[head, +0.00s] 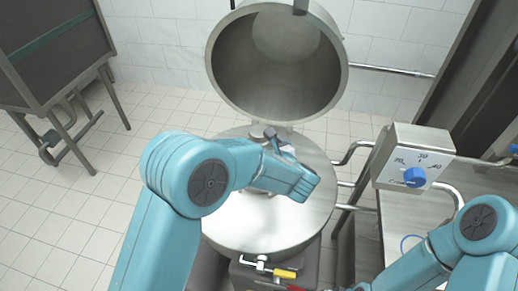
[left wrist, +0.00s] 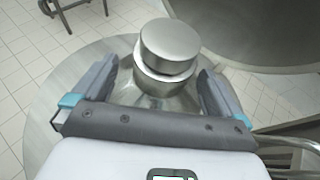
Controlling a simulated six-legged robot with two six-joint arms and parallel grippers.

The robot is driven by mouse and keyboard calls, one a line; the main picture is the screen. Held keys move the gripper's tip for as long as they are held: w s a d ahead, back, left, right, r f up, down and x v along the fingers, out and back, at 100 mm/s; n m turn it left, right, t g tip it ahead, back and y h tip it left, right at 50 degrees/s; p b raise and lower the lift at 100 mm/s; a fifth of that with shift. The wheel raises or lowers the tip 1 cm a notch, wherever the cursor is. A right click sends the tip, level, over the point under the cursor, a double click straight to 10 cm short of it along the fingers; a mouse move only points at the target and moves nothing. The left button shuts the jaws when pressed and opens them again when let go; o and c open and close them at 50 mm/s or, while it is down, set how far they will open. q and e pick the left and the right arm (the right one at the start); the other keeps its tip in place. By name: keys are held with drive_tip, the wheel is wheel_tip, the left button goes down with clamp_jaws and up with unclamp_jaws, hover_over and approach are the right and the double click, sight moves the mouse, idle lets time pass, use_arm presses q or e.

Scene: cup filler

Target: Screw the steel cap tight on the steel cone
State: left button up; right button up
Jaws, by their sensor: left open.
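The steel cap (left wrist: 170,42) is a short shiny cylinder in the left wrist view. It sits on top of the steel cone (left wrist: 150,98), above a ring-like collar; I cannot tell how tightly it sits. My left gripper (left wrist: 160,85) is open, with one finger on each side of the cone. The fingers look apart from the metal, and nothing is held. In the head view my left gripper (head: 274,143) is over the far part of the round steel lid, where my arm hides most of the cap and cone. My right gripper is not in view.
The round steel lid (head: 235,225) lies below my left arm. A large open steel drum (head: 280,70) stands behind it. At right are a control box (head: 420,150) with a blue knob (head: 414,177) and bent pipes. A yellow-handled valve (head: 284,273) is in front.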

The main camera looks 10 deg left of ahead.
use_arm(q)
drive_tip(key=x, duration=0.2)
drive_tip(key=p+x, duration=0.1)
drive_tip(key=x, duration=0.1)
drive_tip(key=shift+w+d, duration=0.15)
drive_tip(key=shift+d, duration=0.1)
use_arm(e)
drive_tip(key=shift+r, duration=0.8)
use_arm(q)
drive_tip(key=shift+r, duration=0.1)
drive_tip(key=shift+c, duration=1.2)
drive_tip(key=c, duration=1.5)
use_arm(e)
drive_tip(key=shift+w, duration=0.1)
use_arm(q)
drive_tip(key=shift+r, duration=0.1)
wheel_tip(320, 180, up, 20)
drive_tip(key=shift+b, duration=1.05)
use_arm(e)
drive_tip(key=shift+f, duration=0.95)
